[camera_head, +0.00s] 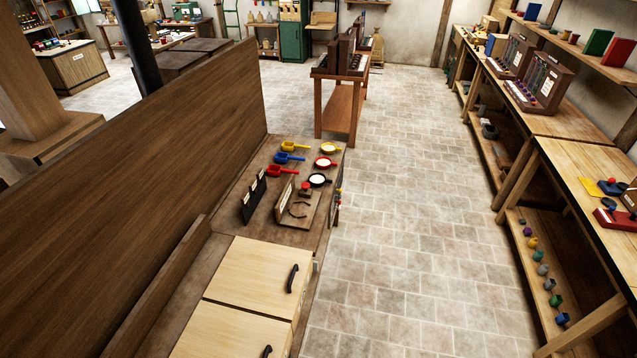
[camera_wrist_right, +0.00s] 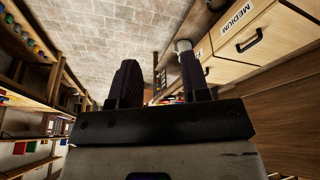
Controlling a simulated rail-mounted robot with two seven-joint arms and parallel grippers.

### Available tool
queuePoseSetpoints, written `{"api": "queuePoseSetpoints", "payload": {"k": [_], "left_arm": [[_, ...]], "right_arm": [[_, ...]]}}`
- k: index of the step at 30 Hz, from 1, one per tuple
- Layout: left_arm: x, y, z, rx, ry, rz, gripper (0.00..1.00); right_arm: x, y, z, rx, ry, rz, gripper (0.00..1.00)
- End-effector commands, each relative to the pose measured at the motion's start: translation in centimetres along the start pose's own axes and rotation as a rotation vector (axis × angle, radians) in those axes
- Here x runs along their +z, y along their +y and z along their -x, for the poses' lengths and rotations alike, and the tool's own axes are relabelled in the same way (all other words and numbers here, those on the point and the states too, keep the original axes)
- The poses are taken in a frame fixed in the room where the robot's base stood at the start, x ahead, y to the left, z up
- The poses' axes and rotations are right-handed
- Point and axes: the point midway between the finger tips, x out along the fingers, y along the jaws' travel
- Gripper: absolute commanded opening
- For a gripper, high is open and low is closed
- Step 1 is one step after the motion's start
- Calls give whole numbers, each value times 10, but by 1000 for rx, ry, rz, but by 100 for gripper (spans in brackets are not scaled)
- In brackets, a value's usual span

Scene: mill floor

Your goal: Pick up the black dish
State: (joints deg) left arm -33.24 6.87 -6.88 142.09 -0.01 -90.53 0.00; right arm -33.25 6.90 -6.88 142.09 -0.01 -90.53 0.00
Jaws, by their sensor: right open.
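The black dish (camera_head: 319,181) is small and round with a short handle and a white inside. It sits on the brown bench top (camera_head: 262,222) near the right edge in the head view. A red dish (camera_head: 326,162) and a yellow dish (camera_head: 330,148) stand in a row behind it. My right gripper (camera_wrist_right: 160,80) shows only in the right wrist view, with its two dark fingers apart and nothing visible between them. It is away from the dishes, and I cannot make out the black dish in that view. My left gripper is in neither view.
Yellow (camera_head: 295,147), blue (camera_head: 289,158) and red (camera_head: 282,170) scoops lie left of the dishes. A wooden holder (camera_head: 297,212) stands close in front of the black dish. A tall wooden panel (camera_head: 150,190) borders the bench's left. The tiled aisle (camera_head: 400,220) is clear.

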Motion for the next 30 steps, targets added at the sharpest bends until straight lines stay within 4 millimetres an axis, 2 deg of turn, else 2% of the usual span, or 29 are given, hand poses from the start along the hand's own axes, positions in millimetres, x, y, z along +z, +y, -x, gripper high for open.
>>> {"api": "queuePoseSetpoints", "payload": {"k": [8,18,30], "left_arm": [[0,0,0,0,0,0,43],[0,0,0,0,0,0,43],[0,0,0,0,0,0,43]], "right_arm": [[0,0,0,0,0,0,43],[0,0,0,0,0,0,75],[0,0,0,0,0,0,76]]}}
